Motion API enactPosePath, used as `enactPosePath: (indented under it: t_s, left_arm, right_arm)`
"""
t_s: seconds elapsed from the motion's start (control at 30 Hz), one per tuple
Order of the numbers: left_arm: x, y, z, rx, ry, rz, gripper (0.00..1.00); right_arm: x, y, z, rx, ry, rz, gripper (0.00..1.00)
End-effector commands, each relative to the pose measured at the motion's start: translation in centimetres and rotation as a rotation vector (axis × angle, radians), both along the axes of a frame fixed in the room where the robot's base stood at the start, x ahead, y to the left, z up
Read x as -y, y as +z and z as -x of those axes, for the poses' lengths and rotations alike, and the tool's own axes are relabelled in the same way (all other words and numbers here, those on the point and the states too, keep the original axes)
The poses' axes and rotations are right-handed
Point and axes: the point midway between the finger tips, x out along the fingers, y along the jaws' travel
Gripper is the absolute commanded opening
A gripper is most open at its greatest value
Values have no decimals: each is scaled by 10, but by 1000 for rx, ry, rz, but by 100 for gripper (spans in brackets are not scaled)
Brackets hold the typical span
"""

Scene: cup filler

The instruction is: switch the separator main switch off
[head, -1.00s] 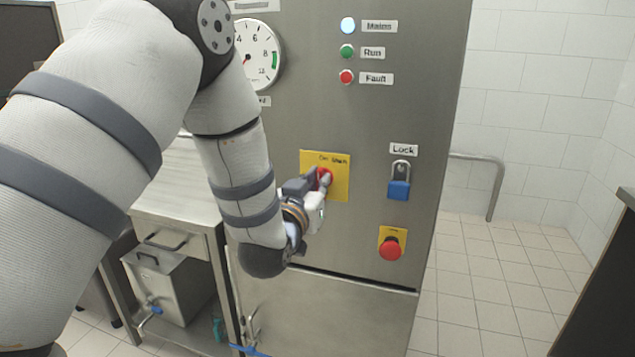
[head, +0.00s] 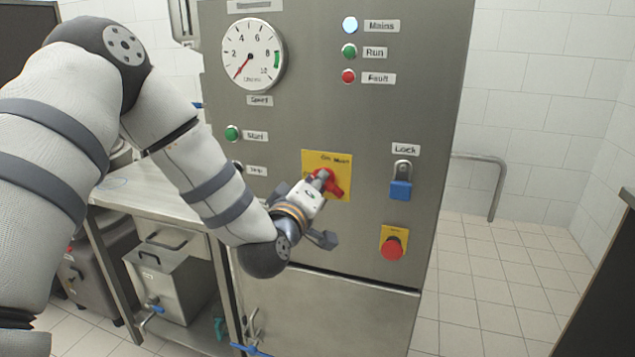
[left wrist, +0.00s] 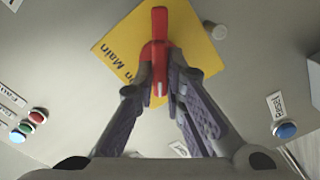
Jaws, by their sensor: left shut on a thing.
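The separator main switch is a red rotary handle (head: 335,189) on a yellow plate (head: 343,163) on the steel cabinet front. In the head view the handle slants from upper left to lower right. My left gripper (head: 321,178) reaches it from the lower left and is shut on it. In the left wrist view the fingertips (left wrist: 160,83) close around the near part of the red handle (left wrist: 159,25), and its far end sticks out past them over the yellow plate (left wrist: 118,45). Part of the plate's lettering is hidden. My right gripper is not in view.
The white Mains lamp (head: 350,25) looks lit. A dial gauge (head: 251,54) and green Start button (head: 232,132) are at left. A steel table (head: 150,200) stands left of the cabinet.

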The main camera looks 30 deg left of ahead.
Motion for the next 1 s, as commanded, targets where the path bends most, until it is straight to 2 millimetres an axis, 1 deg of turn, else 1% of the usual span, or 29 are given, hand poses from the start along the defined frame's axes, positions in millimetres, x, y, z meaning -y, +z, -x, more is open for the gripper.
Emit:
enactPosePath:
  t_s: [0.2,0.5,0.73,1.0]
  left_arm:
    - [-1,0,0,50,1,200,0]
    - [-1,-1,0,108,0,433,0]
    - [-1,-1,0,138,-1,556,0]
    - [-1,-1,-1,155,-3,626,0]
  right_arm:
    - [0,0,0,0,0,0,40]
    - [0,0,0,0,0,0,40]
    - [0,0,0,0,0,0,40]
    - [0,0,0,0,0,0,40]
